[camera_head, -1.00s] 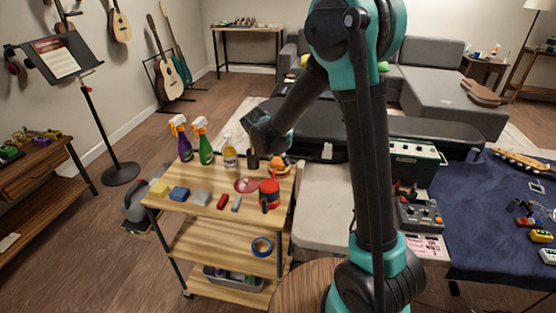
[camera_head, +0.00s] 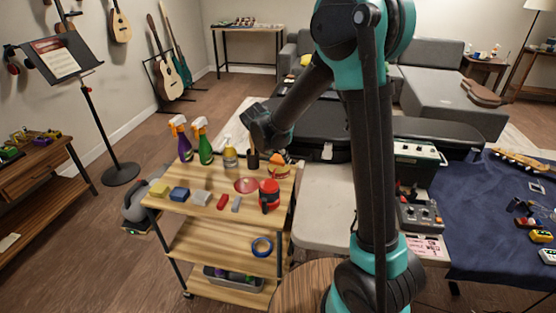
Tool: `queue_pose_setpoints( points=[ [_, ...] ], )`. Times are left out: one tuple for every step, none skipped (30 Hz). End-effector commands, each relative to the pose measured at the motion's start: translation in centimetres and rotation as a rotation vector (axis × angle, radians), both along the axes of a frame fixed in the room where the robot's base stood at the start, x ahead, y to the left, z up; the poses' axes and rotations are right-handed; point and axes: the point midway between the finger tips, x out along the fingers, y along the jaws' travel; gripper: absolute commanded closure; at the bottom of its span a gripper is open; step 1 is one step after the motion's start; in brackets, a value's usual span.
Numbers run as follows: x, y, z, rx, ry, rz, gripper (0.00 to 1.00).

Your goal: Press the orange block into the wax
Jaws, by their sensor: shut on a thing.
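My gripper (camera_head: 280,151) reaches down over the back right corner of the wooden cart and is shut on the orange block (camera_head: 276,159). The fingers are small and dark here, so their exact grip is hard to see. Just below the block is a small round red and yellowish thing (camera_head: 281,173) on the cart top, which may be the wax. The block sits at or just above it; I cannot tell if they touch.
The cart top (camera_head: 180,205) also holds spray bottles (camera_head: 204,143), a dark bottle (camera_head: 252,158), a reddish disc (camera_head: 246,185), a red and black container (camera_head: 269,195) and several small blocks along the front edge. A pale bench (camera_head: 325,200) stands to the right.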

Motion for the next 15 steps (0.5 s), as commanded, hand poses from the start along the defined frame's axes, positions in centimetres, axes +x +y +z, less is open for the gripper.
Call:
queue_pose_setpoints(
  points=[
    [0.0, 0.0, 0.4, 0.0, 0.0, 0.0, 0.67],
    [0.0, 0.0, 0.6, 0.0, 0.0, 0.0, 0.67],
    [0.0, 0.0, 0.9, 0.0, 0.0, 0.0, 0.67],
    [0.0, 0.0, 1.1, -0.001, -0.001, 0.0, 0.67],
    [0.0, 0.0, 1.3, -0.001, -0.001, 0.0, 0.67],
    [0.0, 0.0, 1.7, -0.001, -0.001, 0.0, 0.67],
    [0.0, 0.0, 1.9, -0.001, -0.001, 0.0, 0.67],
    [0.0, 0.0, 2.1, -0.001, -0.001, 0.0, 0.67],
    [0.0, 0.0, 2.4, -0.001, -0.001, 0.0, 0.67],
    [0.0, 0.0, 2.6, -0.001, -0.001, 0.0, 0.67],
    [0.0, 0.0, 2.8, -0.001, -0.001, 0.0, 0.67],
    [0.0, 0.0, 3.1, -0.001, -0.001, 0.0, 0.67],
    [0.0, 0.0, 3.3, -0.001, -0.001, 0.0, 0.67],
    [0.0, 0.0, 3.5, -0.001, -0.001, 0.0, 0.67],
    [0.0, 0.0, 3.8, -0.001, -0.001, 0.0, 0.67]
  ],
)
